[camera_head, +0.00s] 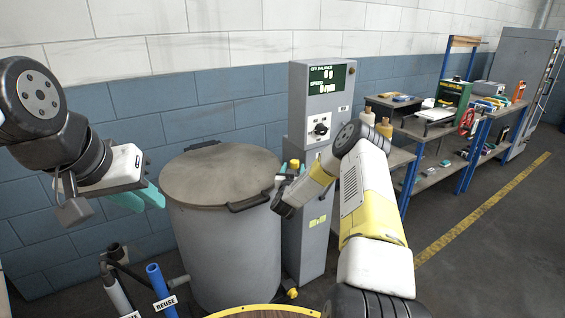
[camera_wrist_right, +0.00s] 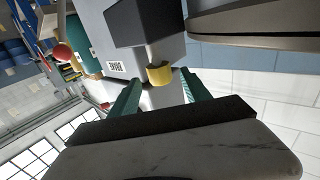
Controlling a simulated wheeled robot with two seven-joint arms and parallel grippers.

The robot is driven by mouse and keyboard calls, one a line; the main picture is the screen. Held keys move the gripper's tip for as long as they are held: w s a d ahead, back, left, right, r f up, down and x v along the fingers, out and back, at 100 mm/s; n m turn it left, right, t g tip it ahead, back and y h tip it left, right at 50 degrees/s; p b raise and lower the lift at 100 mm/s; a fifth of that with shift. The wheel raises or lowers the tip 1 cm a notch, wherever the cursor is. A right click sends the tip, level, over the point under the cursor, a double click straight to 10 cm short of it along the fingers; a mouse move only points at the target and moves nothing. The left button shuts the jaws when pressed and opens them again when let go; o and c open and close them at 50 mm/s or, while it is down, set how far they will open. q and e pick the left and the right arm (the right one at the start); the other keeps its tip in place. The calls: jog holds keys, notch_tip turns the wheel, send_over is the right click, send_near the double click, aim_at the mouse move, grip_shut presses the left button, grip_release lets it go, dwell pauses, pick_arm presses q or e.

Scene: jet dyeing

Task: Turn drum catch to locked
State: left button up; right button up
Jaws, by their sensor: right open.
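The grey drum (camera_head: 220,245) stands upright with its round lid (camera_head: 220,175) on. The drum catch shows in the right wrist view as a dark block (camera_wrist_right: 145,22) with a short metal stem and a yellow tip (camera_wrist_right: 159,74). A yellow tip (camera_head: 294,163) also shows in the head view, between the drum and the grey control cabinet. My right gripper (camera_head: 291,171) is open there; in its wrist view the green fingers stand either side of the yellow tip, apparently apart from it. My left gripper (camera_head: 140,198) is open and empty, left of the drum.
The control cabinet (camera_head: 320,85), with a display and a knob, stands close behind my right gripper. Blue and grey pipes (camera_head: 160,285) rise in front of the drum at left. A cluttered workbench (camera_head: 430,130) is at right, with clear floor before it.

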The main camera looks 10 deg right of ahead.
aim_at(294, 165)
jog(key=shift+x, duration=2.1)
grip_shut()
